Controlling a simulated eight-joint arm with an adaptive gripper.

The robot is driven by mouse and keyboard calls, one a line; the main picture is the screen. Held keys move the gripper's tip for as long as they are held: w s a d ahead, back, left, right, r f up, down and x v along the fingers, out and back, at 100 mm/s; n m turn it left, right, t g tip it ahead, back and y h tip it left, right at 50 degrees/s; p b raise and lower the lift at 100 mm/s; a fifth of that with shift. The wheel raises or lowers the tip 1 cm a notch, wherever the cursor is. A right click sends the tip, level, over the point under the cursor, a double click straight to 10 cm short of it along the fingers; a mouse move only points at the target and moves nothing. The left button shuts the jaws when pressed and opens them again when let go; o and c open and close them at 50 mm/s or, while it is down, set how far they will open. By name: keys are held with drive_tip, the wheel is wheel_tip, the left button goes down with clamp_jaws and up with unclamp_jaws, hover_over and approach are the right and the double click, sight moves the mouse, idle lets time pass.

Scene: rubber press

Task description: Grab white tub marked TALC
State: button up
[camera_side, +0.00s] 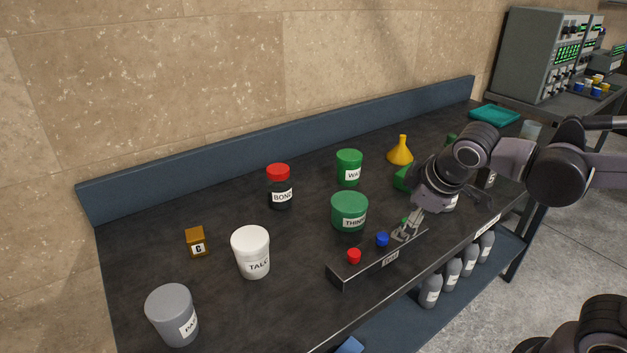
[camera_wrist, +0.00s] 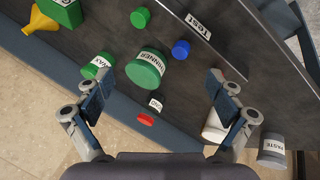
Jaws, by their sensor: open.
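The white tub marked TALC (camera_side: 253,264) stands upright on the dark bench in the side view, left of the TEST rack. In the wrist view the white tub (camera_wrist: 212,127) is at the lower right, partly hidden behind my right-hand finger; its label does not show there. My gripper (camera_side: 406,235) is in front of the far right end of the TEST rack in the side view, well right of the tub and apart from it. In the wrist view my gripper (camera_wrist: 160,88) has its fingers spread wide with nothing held between them.
The green THINNER tub (camera_side: 349,207), BOND bottle (camera_side: 281,196) and green WAX jar (camera_side: 349,166) stand behind. A grey PASTE tub (camera_side: 170,312) and brown cube (camera_side: 195,239) flank the white tub.

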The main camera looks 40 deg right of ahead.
drive_tip(key=w+a+r+n+t+h, duration=0.2)
drive_tip(key=w+a+n+h, duration=0.4)
drive_tip(key=w+a+n, duration=0.7)
drive_tip(key=a+n+t+h, duration=0.1)
drive_tip(key=a, duration=0.2)
drive_tip(key=w+a+n+h, duration=0.1)
drive_tip(key=a+n, duration=0.1)
drive_tip(key=a, duration=0.1)
drive_tip(key=a+f+n+t+h, duration=0.1)
drive_tip(key=a+n, duration=0.1)
drive_tip(key=a, duration=0.2)
drive_tip(key=shift+w+t, duration=0.3)
drive_tip(key=shift+w, duration=0.05)
drive_tip(key=s+a+f+n+t+h, duration=0.2)
drive_tip(key=s+a+n, duration=0.1)
drive_tip(key=a, duration=0.5)
approach(246, 260)
drive_tip(key=x, duration=0.5)
drive_tip(key=shift+w+d+f, duration=0.15)
drive_tip(key=shift+w+d, duration=0.1)
drive_tip(key=shift+w, duration=0.05)
drive_tip(key=shift+w+d, duration=0.45)
drive_tip(key=shift+d, duration=0.05)
drive_tip(key=shift+x, duration=3.15)
